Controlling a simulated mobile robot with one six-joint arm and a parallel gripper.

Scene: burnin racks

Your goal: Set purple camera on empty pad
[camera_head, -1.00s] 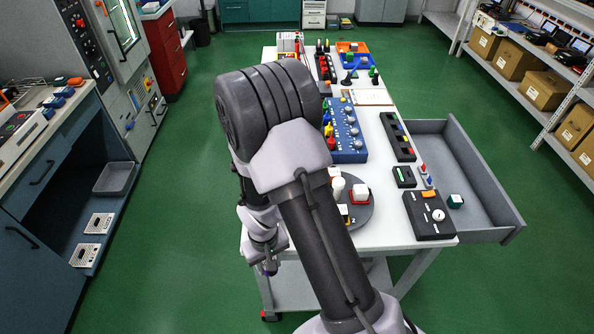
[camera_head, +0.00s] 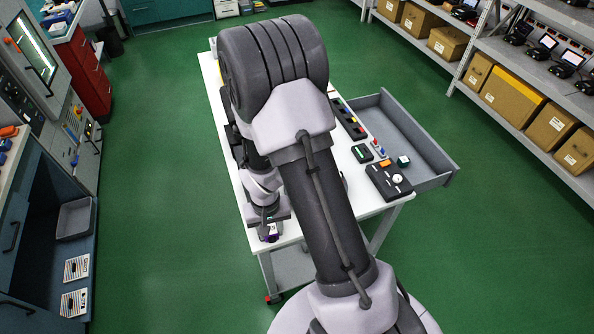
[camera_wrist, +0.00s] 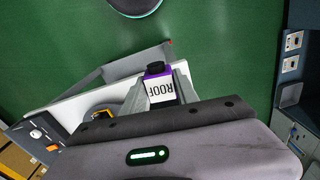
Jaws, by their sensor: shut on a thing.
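The purple camera (camera_wrist: 155,70), a small block with a white face lettered "ROOF" and a dark round top, is between the two fingers of my gripper (camera_wrist: 161,88) in the wrist view. The fingers are shut on its sides. In the head view a bit of purple (camera_head: 272,237) shows below my gripper (camera_head: 270,229), at the near left corner of the white table (camera_head: 233,125). In the wrist view a dark round plate with a yellow part (camera_wrist: 101,112) shows partly behind a finger. No empty pad can be made out; my arm hides much of the tabletop.
A black panel with a white knob (camera_head: 388,181) sits at the table's right edge. Shelves with boxes (camera_head: 513,97) stand at right. Green floor lies clear on both sides.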

